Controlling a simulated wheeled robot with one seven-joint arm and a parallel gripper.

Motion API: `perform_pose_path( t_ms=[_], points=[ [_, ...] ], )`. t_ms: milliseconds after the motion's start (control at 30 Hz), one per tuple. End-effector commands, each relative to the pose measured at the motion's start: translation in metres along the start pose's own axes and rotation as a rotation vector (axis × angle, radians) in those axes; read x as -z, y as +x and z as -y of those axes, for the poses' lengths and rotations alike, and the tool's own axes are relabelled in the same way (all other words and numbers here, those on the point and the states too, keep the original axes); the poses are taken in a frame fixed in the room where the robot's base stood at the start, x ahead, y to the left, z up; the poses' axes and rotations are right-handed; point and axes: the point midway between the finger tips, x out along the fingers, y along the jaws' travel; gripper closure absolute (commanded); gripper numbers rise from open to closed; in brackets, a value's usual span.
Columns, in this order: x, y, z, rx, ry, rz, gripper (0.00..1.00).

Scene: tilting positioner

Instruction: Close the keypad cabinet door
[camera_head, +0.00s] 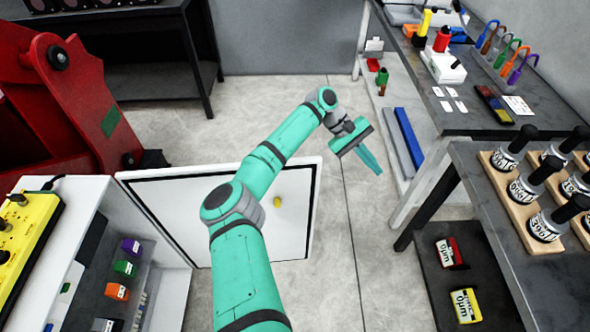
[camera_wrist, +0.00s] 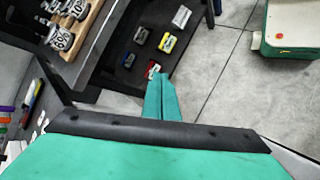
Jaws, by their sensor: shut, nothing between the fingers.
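The keypad cabinet (camera_head: 90,210) is white and stands at the lower left in the head view. Its white door (camera_head: 165,205) stands wide open, swung out to the right, with a small yellow knob (camera_head: 277,201) near its far right side. My arm crosses above the door and hides part of it. My gripper (camera_head: 376,168) is past the door's right edge, over the floor, apart from the door and knob. Its fingers are together and empty; they also show in the wrist view (camera_wrist: 160,95). The door does not clearly show in the wrist view.
A workbench (camera_head: 420,100) with tools and a dark table (camera_head: 465,165) with labelled weights stand at the right. A red machine (camera_head: 60,100) stands at the left. A yellow control box (camera_head: 30,235) sits on the cabinet. Floor (camera_head: 340,270) is free between door and dark table.

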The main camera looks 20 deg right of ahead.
Motion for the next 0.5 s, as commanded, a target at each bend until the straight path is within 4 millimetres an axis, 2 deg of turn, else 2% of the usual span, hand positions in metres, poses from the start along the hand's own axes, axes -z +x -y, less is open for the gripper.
perform_pose_path(
  t_ms=[33,100,200,300,400,500],
  points=[
    [0.017,-0.025,0.019,0.095,0.017,-0.059,1.00],
    [0.035,-0.059,0.045,0.223,0.038,-0.124,1.00],
    [0.053,-0.113,0.079,0.388,0.052,-0.197,1.00],
    [0.061,-0.163,0.104,0.519,0.052,-0.246,1.00],
    [0.063,-0.199,0.119,0.608,0.048,-0.275,1.00],
    [0.062,-0.219,0.126,0.658,0.044,-0.288,1.00]
  ],
)
